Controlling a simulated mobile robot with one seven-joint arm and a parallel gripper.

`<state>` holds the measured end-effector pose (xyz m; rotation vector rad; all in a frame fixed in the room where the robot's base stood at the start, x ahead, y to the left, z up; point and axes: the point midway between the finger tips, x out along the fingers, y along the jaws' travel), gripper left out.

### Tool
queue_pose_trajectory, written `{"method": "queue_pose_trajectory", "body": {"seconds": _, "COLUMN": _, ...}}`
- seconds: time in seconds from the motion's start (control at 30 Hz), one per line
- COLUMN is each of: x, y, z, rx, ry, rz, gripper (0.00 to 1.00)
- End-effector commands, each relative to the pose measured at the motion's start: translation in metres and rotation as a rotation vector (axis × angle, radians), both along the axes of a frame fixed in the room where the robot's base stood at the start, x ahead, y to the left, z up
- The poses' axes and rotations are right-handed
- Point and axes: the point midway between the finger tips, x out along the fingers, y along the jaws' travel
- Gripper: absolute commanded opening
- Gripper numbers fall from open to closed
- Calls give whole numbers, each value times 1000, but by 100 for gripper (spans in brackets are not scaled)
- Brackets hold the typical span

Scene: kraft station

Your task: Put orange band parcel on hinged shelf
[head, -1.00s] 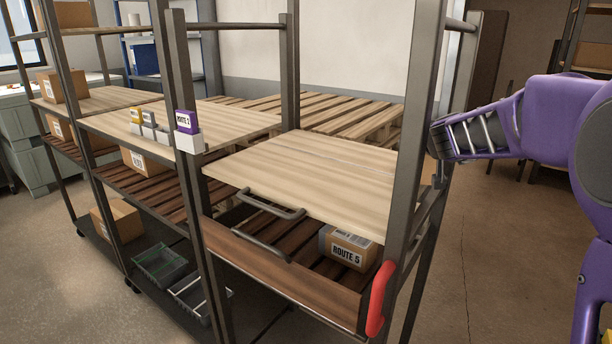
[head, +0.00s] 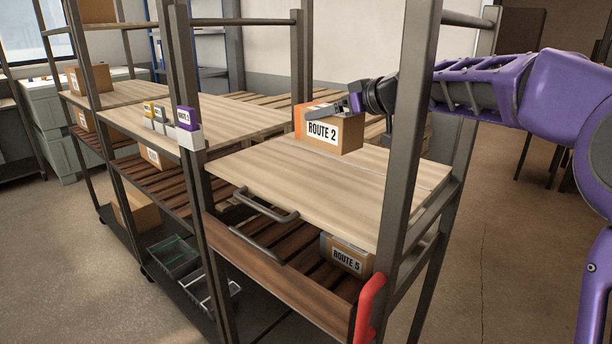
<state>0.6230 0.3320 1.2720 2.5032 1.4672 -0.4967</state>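The orange band parcel (head: 336,137) is a brown box with an orange band at its left end and a "ROUTE 2" label. In the head view it is upright at the far side of the hinged shelf (head: 310,185), a pale wooden board with a grey bar handle (head: 266,205) at its front. My gripper (head: 348,104) reaches in from the right, with a finger over the parcel's top, and holds it. The far finger is hidden. I cannot tell whether the parcel's underside touches the board.
A "ROUTE 5" box (head: 346,257) sits on the slatted shelf below. A grey upright post (head: 408,130) stands in front of my arm, with a red handle (head: 369,308) low on it. Small route tags (head: 187,118) stand to the left. Most of the board is bare.

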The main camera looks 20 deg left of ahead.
Motion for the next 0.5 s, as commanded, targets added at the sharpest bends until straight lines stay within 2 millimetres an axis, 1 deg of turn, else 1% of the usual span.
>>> {"method": "queue_pose_trajectory", "body": {"seconds": 0.03, "x": -6, "y": 6, "z": 5, "rx": 2, "ry": -2, "rz": 36, "gripper": 9}}
{"method": "queue_pose_trajectory", "body": {"seconds": 0.13, "x": -14, "y": 13, "z": 10, "rx": 1, "ry": -2, "rz": 87, "gripper": 9}}
{"method": "queue_pose_trajectory", "body": {"seconds": 0.23, "x": -19, "y": 16, "z": 7, "rx": 1, "ry": 0, "rz": 113, "gripper": 9}}
{"method": "queue_pose_trajectory", "body": {"seconds": 0.27, "x": -20, "y": 16, "z": 4, "rx": 1, "ry": 1, "rz": 116, "gripper": 9}}
{"method": "queue_pose_trajectory", "body": {"seconds": 0.5, "x": -20, "y": 16, "z": -39, "rx": 1, "ry": 4, "rz": 119, "gripper": 9}}
